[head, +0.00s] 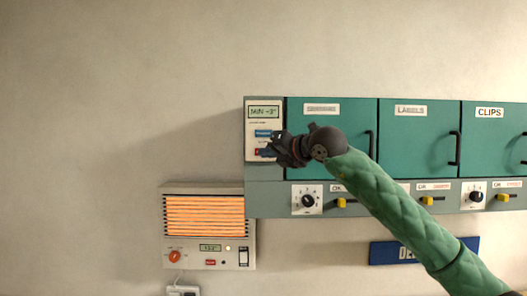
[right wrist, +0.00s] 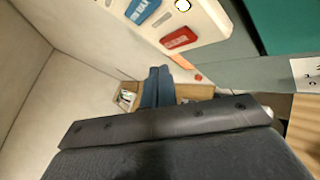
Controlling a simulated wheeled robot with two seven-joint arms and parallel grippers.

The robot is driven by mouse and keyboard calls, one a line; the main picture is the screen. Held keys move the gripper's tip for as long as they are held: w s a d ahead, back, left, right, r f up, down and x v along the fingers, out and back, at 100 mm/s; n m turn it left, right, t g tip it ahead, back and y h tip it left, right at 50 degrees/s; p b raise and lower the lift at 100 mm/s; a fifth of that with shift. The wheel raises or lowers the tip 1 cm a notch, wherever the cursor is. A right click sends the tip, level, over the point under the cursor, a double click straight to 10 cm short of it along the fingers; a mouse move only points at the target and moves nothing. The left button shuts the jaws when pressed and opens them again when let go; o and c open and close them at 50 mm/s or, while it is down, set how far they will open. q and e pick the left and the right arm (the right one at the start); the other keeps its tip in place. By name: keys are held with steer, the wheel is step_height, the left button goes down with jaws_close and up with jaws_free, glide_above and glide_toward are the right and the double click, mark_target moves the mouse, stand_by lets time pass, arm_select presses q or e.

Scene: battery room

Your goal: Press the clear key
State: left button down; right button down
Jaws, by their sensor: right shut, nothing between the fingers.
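A white control panel (head: 252,147) with a display reading about "MIN -3°" is at the left end of the teal cabinet. It has a blue key (head: 263,133) and, below it, a red key, mostly covered by my gripper in the head view. In the right wrist view the blue key (right wrist: 142,11) and the red key (right wrist: 179,39) both show; their lettering is too small to read surely. My right gripper (head: 266,150) is shut and empty, at the panel's lower part. In the wrist view its fingertips (right wrist: 158,72) are just below the red key; contact cannot be told. My left gripper is out of view.
Teal cabinet doors (head: 333,145) with handles are to the right, with a strip of knobs and yellow sliders (head: 341,203) below. A heater (head: 205,216) with glowing orange bars hangs lower left. The wall at left is clear.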

steer(key=shift+w, duration=0.9)
stand_by(1.5)
steer(key=shift+w+f+b, duration=0.1)
steer(key=shift+w+b, duration=0.25)
steer(key=shift+b, duration=0.15)
steer(key=shift+w, duration=0.1)
steer(key=shift+w, duration=0.35)
stand_by(0.6)
steer(key=shift+b, duration=0.3)
steer(key=shift+s+b, duration=0.5)
steer(key=shift+b, duration=0.1)
steer(key=shift+s, duration=0.3)
